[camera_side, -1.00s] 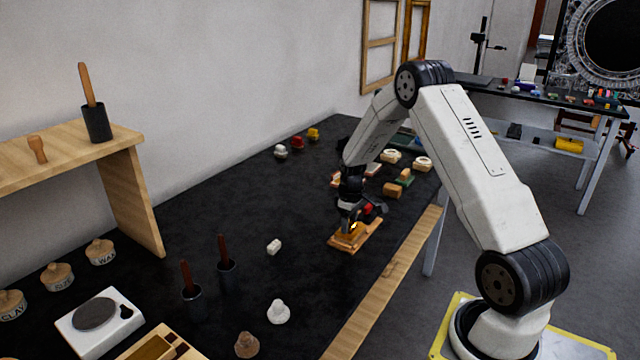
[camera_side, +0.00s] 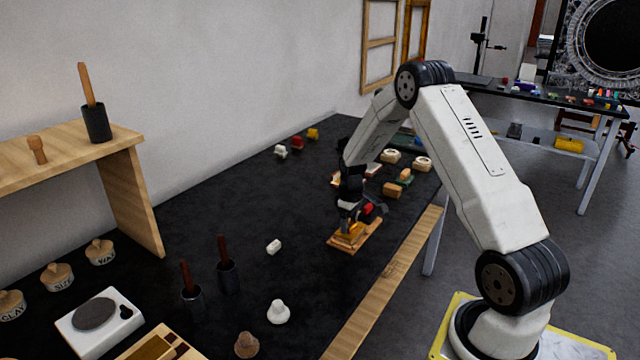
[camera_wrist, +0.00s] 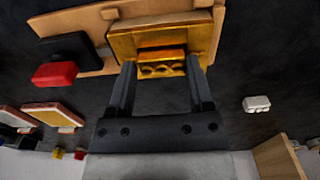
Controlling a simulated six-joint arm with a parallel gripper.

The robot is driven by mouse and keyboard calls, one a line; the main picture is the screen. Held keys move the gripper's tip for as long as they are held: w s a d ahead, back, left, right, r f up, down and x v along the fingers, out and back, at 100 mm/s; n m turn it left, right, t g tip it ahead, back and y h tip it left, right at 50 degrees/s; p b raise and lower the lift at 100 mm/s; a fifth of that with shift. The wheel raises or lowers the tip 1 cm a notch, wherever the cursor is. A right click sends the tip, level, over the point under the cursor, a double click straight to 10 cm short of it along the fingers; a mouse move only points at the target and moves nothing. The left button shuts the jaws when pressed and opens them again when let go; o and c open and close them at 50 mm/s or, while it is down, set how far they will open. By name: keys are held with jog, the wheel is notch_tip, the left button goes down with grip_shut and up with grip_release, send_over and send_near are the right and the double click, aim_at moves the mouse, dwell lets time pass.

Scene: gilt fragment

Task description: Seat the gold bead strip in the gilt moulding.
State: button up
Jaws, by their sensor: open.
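The gilt moulding (camera_wrist: 207,35) is a gold piece on a pale wooden board (camera_wrist: 75,20). The board also shows in the side view (camera_side: 342,244), near the table's front edge. The gold bead strip (camera_wrist: 162,70), with rounded beads along its near side, lies at the moulding's near edge. My gripper (camera_wrist: 160,64) is open, with one finger on each side of the strip. The wrist view does not show clearly whether the fingers touch it or how deep it sits.
A black block (camera_wrist: 68,47) and a red piece (camera_wrist: 55,75) are beside the left part of the board. A small white block (camera_side: 274,247) lies apart on the black table. Dark pots with handles (camera_side: 228,275) stand nearer the camera. Bare table lies between.

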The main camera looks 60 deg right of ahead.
jog(key=shift+s+a+f, duration=0.2)
jog(key=shift+a+f, duration=0.15)
jog(key=shift+f, duration=0.15)
notch_tip(320, 180, up, 13)
jog(key=shift+d+r, duration=0.15)
jog(key=shift+d, duration=0.05)
jog(key=shift+w, duration=0.1)
dwell(0.5)
jog(key=s+a+t, duration=0.1)
jog(key=s+a, duration=0.2)
jog(key=a, duration=1.3)
jog(key=s+a+t, duration=0.1)
jog(key=s+a, duration=0.8)
jog(key=a, duration=0.2)
jog(key=shift+s+a+f, duration=0.15)
jog(key=shift+a+f, duration=0.25)
jog(key=shift+f, duration=0.05)
jog(key=shift+o, duration=0.3)
